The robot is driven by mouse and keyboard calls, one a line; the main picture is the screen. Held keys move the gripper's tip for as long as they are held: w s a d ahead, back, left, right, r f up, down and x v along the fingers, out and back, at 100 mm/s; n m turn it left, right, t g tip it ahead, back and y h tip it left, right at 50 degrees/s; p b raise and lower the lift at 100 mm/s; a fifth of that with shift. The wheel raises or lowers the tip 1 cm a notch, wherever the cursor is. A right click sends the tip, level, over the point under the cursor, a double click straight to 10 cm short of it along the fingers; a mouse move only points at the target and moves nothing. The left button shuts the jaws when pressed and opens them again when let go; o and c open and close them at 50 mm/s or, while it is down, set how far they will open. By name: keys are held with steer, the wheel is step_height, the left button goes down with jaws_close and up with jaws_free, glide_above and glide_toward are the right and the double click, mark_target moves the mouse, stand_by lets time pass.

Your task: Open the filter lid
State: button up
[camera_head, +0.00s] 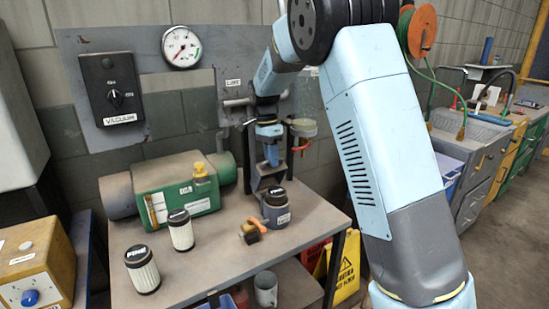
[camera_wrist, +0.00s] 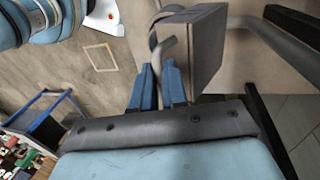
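My gripper (camera_head: 271,155) points down over the back of the bench, in front of a dark upright stand (camera_head: 262,178). In the wrist view its two blue fingers (camera_wrist: 158,75) are close together, with a bent grey rod (camera_wrist: 168,45) at their tips. I cannot tell whether they grip it. The rod lies beside a grey box-shaped block (camera_wrist: 196,45).
Two white pleated filters with black caps, one (camera_head: 181,231) behind the other (camera_head: 142,270), stand at the bench's left. A green box (camera_head: 178,188) and an orange-handled item (camera_head: 252,232) are on the bench (camera_head: 215,262). A gauge (camera_head: 181,47) and vacuum switch (camera_head: 110,90) hang behind.

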steer(key=shift+o, duration=0.8)
steer(key=shift+w+f, duration=0.1)
steer(key=shift+f, duration=0.05)
steer(key=shift+o, duration=1.2)
steer(key=shift+r, duration=0.25)
steer(key=shift+r, duration=0.2)
steer(key=shift+v, duration=1.2)
steer(key=s+d+r, duration=0.3)
steer(key=s+r, duration=0.7)
steer(key=s, duration=0.4)
steer(key=shift+d, duration=0.25)
